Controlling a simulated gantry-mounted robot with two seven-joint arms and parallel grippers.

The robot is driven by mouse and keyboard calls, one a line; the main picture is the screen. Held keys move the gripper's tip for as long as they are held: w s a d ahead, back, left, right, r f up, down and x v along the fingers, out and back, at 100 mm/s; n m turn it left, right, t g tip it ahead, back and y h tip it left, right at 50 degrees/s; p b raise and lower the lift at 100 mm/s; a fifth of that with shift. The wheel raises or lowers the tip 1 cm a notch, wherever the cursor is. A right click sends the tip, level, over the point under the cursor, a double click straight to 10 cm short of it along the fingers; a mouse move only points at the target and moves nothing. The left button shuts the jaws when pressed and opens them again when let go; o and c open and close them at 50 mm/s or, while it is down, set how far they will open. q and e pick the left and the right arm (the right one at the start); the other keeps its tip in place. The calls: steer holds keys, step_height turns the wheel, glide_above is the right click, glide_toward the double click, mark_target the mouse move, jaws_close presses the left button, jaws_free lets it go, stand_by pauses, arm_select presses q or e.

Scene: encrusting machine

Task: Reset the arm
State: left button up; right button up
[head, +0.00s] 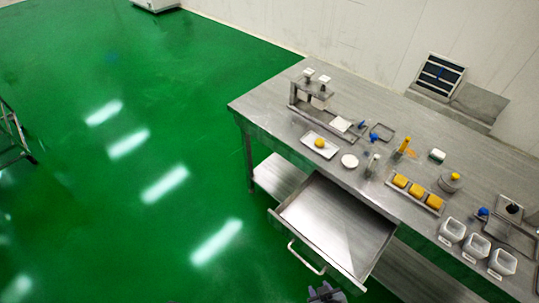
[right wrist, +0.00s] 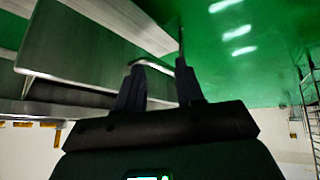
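My right gripper (head: 325,291) shows at the bottom edge of the head view, just below the drawer handle (head: 306,258). In the right wrist view its two dark fingers (right wrist: 160,68) stand apart with nothing clearly held between them. A curved metal bar, apparently the drawer handle, shows behind the fingertips there; I cannot tell how far off it is. The steel drawer (head: 335,228) is pulled out from the table and looks empty. My left gripper is not in view.
The steel table (head: 262,103) carries a white tray (head: 312,151), yellow blocks on a rack (head: 390,184), several clear containers (head: 452,232) and small tools. A lower shelf (head: 277,177) lies beneath. Open green floor (head: 110,200) spreads to the left.

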steer(key=s+d+r+m+g, duration=0.2)
steer(key=s+d+r+g, duration=0.1)
steer(key=s+d+r, duration=0.5)
step_height(320, 180, up, 32)
steer(key=a+p, duration=0.1)
steer(key=p, duration=3)
step_height(320, 180, down, 57)
steer(key=b, duration=5.6)
steer(key=shift+w+r+g+h+b, duration=0.2)
steer(key=shift+g+h+b, duration=0.1)
steer(key=shift+b, duration=0.1)
steer(key=shift+r, duration=0.1)
